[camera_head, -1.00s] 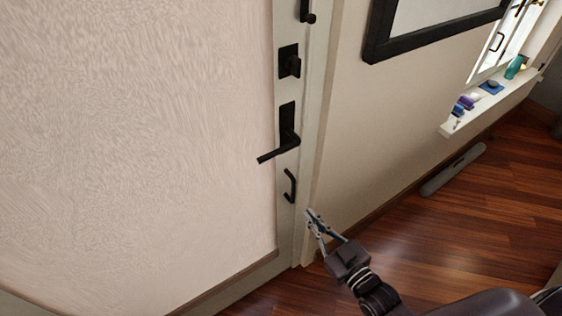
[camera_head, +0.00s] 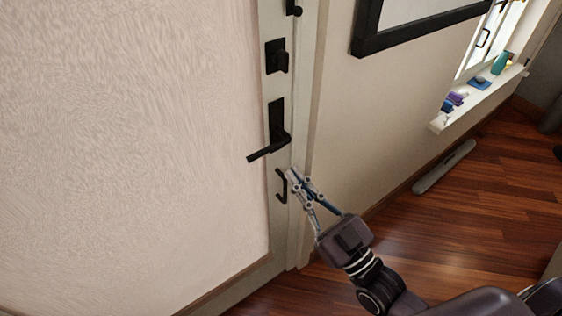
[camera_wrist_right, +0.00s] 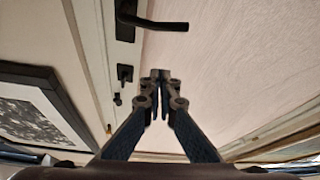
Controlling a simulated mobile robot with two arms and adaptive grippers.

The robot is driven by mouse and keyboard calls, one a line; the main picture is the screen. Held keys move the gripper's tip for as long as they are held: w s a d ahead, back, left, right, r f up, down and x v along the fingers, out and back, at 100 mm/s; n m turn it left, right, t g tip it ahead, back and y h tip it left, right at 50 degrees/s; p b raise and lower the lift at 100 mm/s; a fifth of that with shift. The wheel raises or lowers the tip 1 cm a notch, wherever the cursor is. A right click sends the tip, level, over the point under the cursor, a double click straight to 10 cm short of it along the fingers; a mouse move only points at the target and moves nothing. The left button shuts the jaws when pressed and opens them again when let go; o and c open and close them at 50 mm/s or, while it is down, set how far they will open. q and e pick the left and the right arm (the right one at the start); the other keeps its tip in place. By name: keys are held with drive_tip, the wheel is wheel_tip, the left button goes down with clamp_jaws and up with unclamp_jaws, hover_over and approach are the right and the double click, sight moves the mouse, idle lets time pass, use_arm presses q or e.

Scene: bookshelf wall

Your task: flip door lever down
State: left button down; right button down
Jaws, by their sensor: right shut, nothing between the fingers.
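The black door lever (camera_head: 266,150) sticks out to the left from its tall black plate (camera_head: 276,118) on the pale door, tilted slightly down at its tip in the head view. It also shows in the right wrist view (camera_wrist_right: 160,25), at the top. My right gripper (camera_head: 294,173) is shut and empty, just below and to the right of the lever, apart from it in the picture. In the right wrist view the closed fingertips (camera_wrist_right: 160,75) are below the lever. My left gripper is not in view.
A black lock knob (camera_head: 278,56) sits above the lever plate and a small black pull handle (camera_head: 281,186) below it, close to my fingertips. A black picture frame (camera_head: 366,38) hangs on the wall at right. A window sill (camera_head: 470,105) holds small items.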

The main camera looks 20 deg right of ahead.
wheel_tip(320, 180, up, 4)
drive_tip(key=p, duration=0.3)
hover_over(270, 150)
drive_tip(key=s, duration=0.2)
drive_tip(key=f, duration=0.2)
drive_tip(key=shift+s+a+f, duration=0.1)
drive_tip(key=shift+a+f, duration=0.2)
drive_tip(key=shift+f, duration=0.1)
drive_tip(key=shift+d+f, duration=0.15)
drive_tip(key=shift+f, duration=0.55)
drive_tip(key=shift+f+n+y+b, duration=0.3)
drive_tip(key=shift+f+n+b, duration=0.15)
drive_tip(key=shift+n, duration=0.55)
drive_tip(key=shift+w+d+f+n+g+y+b, duration=0.15)
drive_tip(key=shift+f+n+g+y, duration=0.5)
drive_tip(key=shift+n, duration=1)
drive_tip(key=shift+d+f+n+g+y+b, duration=0.1)
drive_tip(key=shift+f+n+g+y+b, duration=0.2)
drive_tip(key=shift+f+n+g, duration=0.9)
drive_tip(key=shift+w+d+f+n+g+y+b, duration=0.2)
drive_tip(key=shift+f+n+y, duration=0.3)
drive_tip(key=shift+n, duration=1.55)
drive_tip(key=shift+s+r, duration=0.1)
drive_tip(key=shift+s, duration=0.05)
